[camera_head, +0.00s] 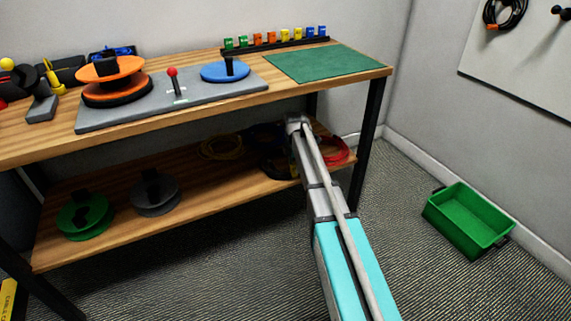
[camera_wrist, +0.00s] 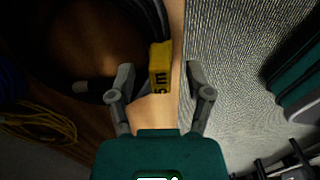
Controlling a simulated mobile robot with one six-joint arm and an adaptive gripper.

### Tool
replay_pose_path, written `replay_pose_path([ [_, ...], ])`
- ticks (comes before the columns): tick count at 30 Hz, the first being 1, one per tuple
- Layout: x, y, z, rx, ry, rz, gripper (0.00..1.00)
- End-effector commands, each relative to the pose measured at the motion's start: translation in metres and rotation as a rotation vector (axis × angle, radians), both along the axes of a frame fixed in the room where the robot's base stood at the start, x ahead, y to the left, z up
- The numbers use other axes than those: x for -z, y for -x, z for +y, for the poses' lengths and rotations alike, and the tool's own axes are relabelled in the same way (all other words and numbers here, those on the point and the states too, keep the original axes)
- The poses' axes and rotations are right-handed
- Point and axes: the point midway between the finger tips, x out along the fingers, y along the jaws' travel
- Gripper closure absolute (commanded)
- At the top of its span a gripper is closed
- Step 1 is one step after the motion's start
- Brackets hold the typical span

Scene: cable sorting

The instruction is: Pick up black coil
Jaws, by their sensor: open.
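The black coil (camera_wrist: 150,18) lies on the wooden lower shelf, at the upper left of the wrist view. A yellow tag (camera_wrist: 160,68) marked "5 m" wraps one side of it near the shelf edge. My gripper (camera_wrist: 160,82) is open, its two fingers apart with the tag just beyond and between their tips. I cannot tell whether the fingers touch the coil. In the head view the dark coil (camera_head: 276,167) is partly hidden by my arm, and my gripper's fingers cannot be made out.
A yellow coil (camera_head: 222,147) and a red coil (camera_head: 338,152) lie on the same shelf (camera_head: 225,198), beside the black one. The tabletop (camera_head: 40,150) hangs above. A table leg (camera_head: 368,140) stands right of my arm. A green bin (camera_head: 468,220) sits on the floor.

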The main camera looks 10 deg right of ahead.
Motion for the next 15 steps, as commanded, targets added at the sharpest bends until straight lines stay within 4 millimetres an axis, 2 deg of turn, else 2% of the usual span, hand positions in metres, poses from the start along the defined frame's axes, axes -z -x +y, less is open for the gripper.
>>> replay_pose_path([
  [3, 0.0, 0.0, -0.0001, 0.0, 0.0, 0.0, 0.36],
  [13, 0.0, 0.0, -0.0003, 0.0, 0.0, 0.0, 0.97],
  [15, 0.0, -0.0001, -0.0003, 0.0, 0.0, 0.0, 1.0],
])
